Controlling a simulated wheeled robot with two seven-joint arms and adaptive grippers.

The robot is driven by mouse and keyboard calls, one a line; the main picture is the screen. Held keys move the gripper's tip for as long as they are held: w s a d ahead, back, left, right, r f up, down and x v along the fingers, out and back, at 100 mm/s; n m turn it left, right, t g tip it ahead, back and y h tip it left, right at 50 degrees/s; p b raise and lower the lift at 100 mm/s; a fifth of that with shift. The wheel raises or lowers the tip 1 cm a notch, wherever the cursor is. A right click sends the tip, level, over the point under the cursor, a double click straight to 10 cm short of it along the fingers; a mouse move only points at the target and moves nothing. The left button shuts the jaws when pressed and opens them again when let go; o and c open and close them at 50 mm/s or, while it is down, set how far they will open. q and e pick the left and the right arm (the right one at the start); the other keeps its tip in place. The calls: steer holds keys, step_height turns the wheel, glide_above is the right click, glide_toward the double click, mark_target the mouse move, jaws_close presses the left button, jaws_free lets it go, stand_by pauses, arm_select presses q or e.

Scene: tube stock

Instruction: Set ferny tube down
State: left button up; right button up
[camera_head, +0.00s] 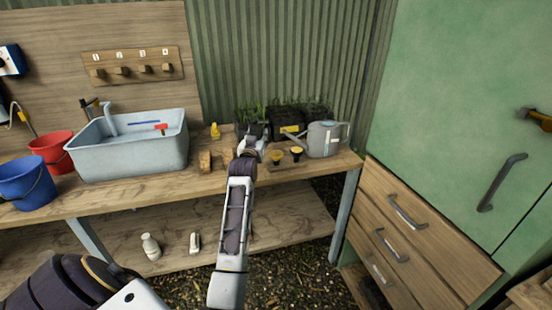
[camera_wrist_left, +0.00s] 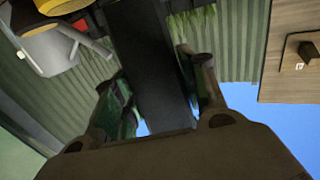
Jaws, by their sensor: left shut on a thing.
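My left gripper (camera_head: 253,143) is over the back of the workbench, in front of dark planters with green plants. In the left wrist view, its two fingers stand on either side of a long dark tube (camera_wrist_left: 150,65), and it is shut on this tube. Green leaves (camera_wrist_left: 118,112) show beside and below the tube; I cannot tell which belong to it. In the head view the gripper hides most of the tube, and its base cannot be seen. My right gripper is not in view.
A grey watering can (camera_head: 322,140) and two small yellow-topped pots (camera_head: 296,153) stand right of my gripper. A black crate (camera_head: 289,130) with a yellow label is behind. A grey basin (camera_head: 130,158) and red (camera_head: 52,146) and blue (camera_head: 27,185) buckets stand left.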

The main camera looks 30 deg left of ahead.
arm_select(q)
step_height(320, 180, down, 4)
steer(key=shift+r+b, duration=0.15)
steer(key=shift+b, duration=0.2)
steer(key=shift+f, duration=0.6)
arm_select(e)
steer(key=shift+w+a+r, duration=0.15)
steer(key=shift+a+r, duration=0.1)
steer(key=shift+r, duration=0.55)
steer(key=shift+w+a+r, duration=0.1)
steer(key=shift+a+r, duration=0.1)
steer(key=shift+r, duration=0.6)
arm_select(q)
steer(key=shift+f, duration=0.25)
steer(key=shift+f+b, duration=0.6)
steer(key=shift+f, duration=1.25)
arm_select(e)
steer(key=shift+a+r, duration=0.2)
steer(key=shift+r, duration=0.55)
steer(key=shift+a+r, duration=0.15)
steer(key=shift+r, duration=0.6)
arm_select(q)
steer(key=o, duration=1.1)
steer(key=shift+f, duration=0.1)
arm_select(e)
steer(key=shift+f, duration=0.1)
